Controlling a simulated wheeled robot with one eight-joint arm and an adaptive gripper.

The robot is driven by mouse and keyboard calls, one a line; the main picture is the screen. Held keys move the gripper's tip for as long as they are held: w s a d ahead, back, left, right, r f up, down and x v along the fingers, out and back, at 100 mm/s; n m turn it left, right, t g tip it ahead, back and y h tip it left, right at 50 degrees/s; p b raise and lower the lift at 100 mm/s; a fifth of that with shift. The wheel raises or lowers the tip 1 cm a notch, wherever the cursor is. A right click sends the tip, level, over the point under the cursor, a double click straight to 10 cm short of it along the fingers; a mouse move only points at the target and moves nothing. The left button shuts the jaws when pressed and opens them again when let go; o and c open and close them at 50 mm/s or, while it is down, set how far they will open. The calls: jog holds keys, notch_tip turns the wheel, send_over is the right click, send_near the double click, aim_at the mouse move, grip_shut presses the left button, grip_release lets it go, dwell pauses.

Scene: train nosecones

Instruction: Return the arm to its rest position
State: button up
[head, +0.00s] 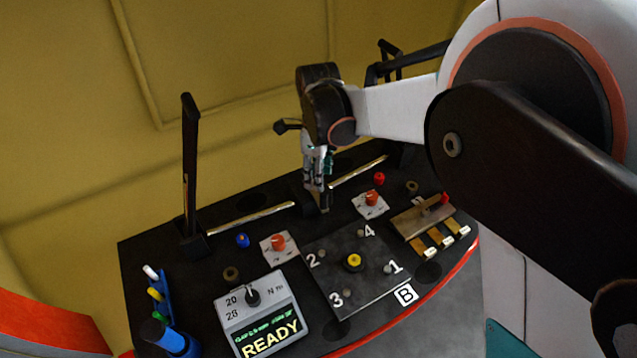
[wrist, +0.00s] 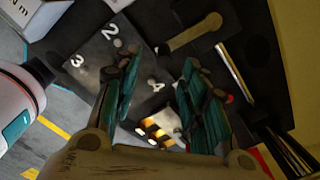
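My gripper (head: 318,195) hangs from my white and black arm over the back part of the black console (head: 135,255) in the head view, fingers pointing down. In the wrist view, the two green-padded fingers of my gripper (wrist: 162,75) stand apart with nothing between them. I cannot tell from the head view how far the fingertips are above the console. My arm reaches in from the right.
A tall black lever (head: 190,170) stands at the console's left. A numbered plate (head: 345,290) with a yellow knob, a torque display box (head: 262,315) reading READY, orange knobs (head: 278,242) and a brass-contact block (head: 420,222) sit nearby. A yellow wall (head: 230,70) rises behind.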

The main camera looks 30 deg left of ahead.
jog(key=shift+r, duration=0.5)
